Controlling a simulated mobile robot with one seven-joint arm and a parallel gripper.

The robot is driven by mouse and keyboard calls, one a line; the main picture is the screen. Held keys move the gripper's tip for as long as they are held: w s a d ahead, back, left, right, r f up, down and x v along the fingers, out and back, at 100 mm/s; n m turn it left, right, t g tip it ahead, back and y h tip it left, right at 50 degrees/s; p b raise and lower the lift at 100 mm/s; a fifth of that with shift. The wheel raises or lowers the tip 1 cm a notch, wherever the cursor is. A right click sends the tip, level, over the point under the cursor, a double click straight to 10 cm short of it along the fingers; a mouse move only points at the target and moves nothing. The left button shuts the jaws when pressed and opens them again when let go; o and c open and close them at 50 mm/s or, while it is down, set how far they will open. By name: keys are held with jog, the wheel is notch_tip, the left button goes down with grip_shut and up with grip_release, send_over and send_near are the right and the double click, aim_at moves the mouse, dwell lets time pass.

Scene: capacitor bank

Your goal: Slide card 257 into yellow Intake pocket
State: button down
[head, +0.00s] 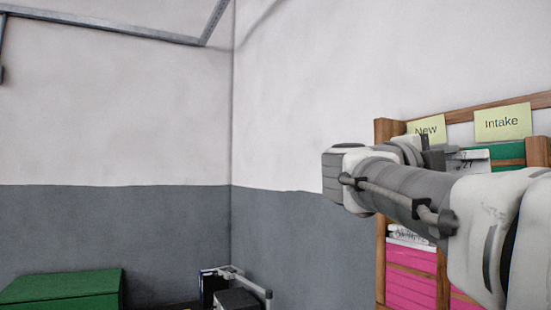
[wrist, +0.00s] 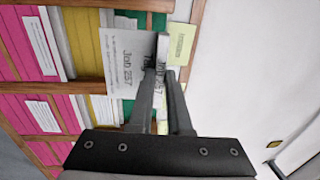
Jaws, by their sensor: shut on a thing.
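My gripper (wrist: 165,75) is shut on a white card (wrist: 124,62) printed "Job 257", which shows in the wrist view just in front of the rack. In the head view, part of the card (head: 476,155) shows behind my arm, and my gripper (head: 436,150) is partly hidden there. The wooden rack (head: 383,205) carries a yellow note "Intake" (head: 502,123) and a yellow note "New" (head: 426,128). Yellow panels (wrist: 92,38) show left of the card in the wrist view. I cannot tell which lies under Intake, or whether the card touches a pocket.
Pink panels (wrist: 28,42) and green panels (wrist: 129,109) fill other rack slots, split by wooden bars (wrist: 80,87). A green box (head: 62,286) stands at the lower left. A dark and grey object (head: 238,298) stands near the wall corner. The space left of the rack looks open.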

jog(key=f+p+x, duration=0.1)
jog(key=f+x, duration=0.1)
jog(key=x, duration=1)
jog(key=shift+d+f, duration=0.15)
jog(key=shift+f, duration=0.05)
jog(key=shift+s+p, duration=0.1)
jog(key=shift+p, duration=0.2)
dwell(0.6)
dwell(0.9)
jog(key=shift+f+b, duration=1.8)
jog(key=shift+f, duration=0.55)
jog(key=c, duration=0.8)
grip_release()
